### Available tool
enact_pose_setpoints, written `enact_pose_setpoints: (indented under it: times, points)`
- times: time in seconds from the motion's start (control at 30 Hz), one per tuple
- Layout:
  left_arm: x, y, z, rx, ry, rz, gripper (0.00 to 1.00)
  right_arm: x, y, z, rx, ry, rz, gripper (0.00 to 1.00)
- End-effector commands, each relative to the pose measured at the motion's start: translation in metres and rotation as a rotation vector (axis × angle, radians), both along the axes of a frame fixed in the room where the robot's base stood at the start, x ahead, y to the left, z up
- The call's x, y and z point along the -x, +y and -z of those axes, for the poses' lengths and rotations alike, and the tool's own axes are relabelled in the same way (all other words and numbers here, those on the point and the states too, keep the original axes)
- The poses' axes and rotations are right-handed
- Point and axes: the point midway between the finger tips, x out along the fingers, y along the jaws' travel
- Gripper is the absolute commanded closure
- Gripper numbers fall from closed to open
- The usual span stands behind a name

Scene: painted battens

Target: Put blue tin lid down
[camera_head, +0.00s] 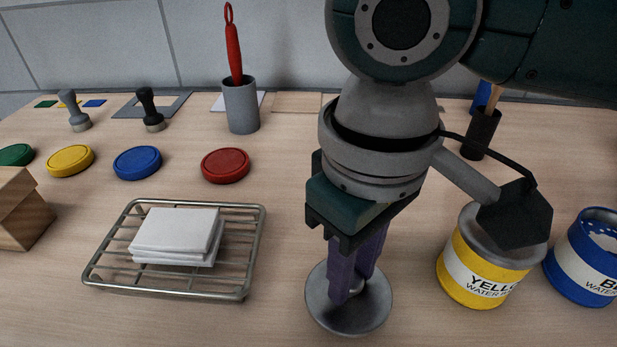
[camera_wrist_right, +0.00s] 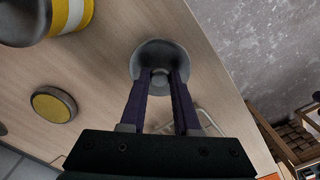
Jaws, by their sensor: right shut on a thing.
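My right gripper (camera_head: 352,287) points down and is shut on the knob of a round grey metal lid (camera_head: 374,310). The lid is flat and low, over bare table in front of the arm; I cannot tell whether it touches the wood. In the right wrist view the lid (camera_wrist_right: 152,52) sits between the fingertips (camera_wrist_right: 160,76). The blue tin (camera_head: 590,262) stands at the right edge, partly cut off, its top uncovered with white patches showing inside. My left gripper is not in view.
The yellow tin (camera_head: 482,270) stands right of the lid, partly behind my arm. A wire rack (camera_head: 105,265) with white sheets (camera_head: 175,232) lies left. A round yellowish disc (camera_wrist_right: 53,104) shows in the wrist view. Red (camera_head: 225,165) and blue (camera_head: 137,162) pads lie behind.

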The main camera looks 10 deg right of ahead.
Motion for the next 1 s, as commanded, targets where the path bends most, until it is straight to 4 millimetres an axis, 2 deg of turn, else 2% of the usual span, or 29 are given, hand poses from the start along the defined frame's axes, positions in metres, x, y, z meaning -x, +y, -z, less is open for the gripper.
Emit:
enact_pose_setpoints:
  times: [0.1, 0.2, 0.57, 0.6, 0.87, 1.0]
  points:
    - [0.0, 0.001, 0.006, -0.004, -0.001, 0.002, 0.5, 0.001, 0.0, 0.022, 0.002, 0.003, 0.0, 1.0]
    - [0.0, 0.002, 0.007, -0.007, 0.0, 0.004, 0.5, 0.001, 0.0, 0.031, 0.001, 0.002, -0.002, 1.0]
    - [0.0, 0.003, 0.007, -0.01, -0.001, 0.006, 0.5, 0.001, 0.0, 0.034, 0.0, 0.001, -0.001, 1.0]
    - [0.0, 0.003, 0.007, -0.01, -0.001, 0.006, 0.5, 0.001, 0.0, 0.035, 0.0, 0.001, -0.001, 0.69]
    - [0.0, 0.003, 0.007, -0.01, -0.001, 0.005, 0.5, 0.0, 0.0, 0.034, 0.0, 0.001, -0.001, 0.4]
    - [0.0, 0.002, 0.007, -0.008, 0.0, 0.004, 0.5, 0.0, 0.0, 0.034, 0.0, 0.001, -0.001, 0.4]
